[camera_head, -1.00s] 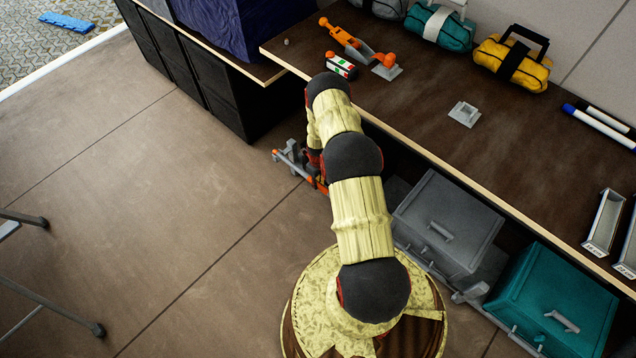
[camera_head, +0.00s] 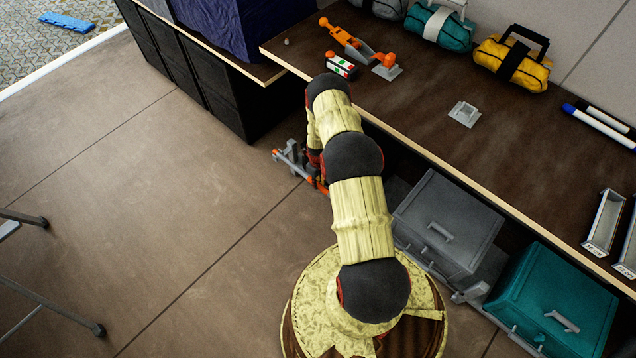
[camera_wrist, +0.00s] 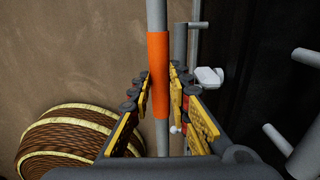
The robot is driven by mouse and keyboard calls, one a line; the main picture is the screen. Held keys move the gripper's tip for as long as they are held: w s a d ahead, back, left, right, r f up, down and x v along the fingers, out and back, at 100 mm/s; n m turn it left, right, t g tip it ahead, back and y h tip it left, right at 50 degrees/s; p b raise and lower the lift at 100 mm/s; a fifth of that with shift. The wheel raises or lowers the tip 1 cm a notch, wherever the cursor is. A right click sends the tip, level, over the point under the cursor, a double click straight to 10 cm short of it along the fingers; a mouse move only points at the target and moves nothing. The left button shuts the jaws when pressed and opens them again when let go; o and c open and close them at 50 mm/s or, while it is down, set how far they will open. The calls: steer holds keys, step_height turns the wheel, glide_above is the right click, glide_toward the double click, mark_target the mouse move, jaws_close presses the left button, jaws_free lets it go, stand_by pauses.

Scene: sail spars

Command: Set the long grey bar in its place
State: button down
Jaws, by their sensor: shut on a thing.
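In the wrist view the long grey bar (camera_wrist: 157,20) runs up the picture between my fingers, with an orange band (camera_wrist: 158,72) around it. My gripper (camera_wrist: 161,88) is shut on the bar at or near this band. The bar's lower part passes behind the gripper body and its far end leaves the top of the picture. In the head view my arm hides the gripper; grey and orange parts (camera_head: 288,155) show beside the arm, low by the bench front. I cannot tell which of these belong to the bar.
Grey pegs (camera_wrist: 306,57) stick out at the right in the wrist view. A grey box (camera_head: 448,222) and a teal box (camera_head: 552,300) stand below the bench (camera_head: 420,95). An orange tool (camera_head: 345,40) and pouches lie on top. The floor at left is mostly clear.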

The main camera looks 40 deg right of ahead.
steer(key=shift+f, duration=0.2)
steer(key=shift+f, duration=0.75)
steer(key=c, duration=1.6)
jaws_free()
steer(key=shift+o, duration=0.3)
steer(key=shift+o, duration=1.4)
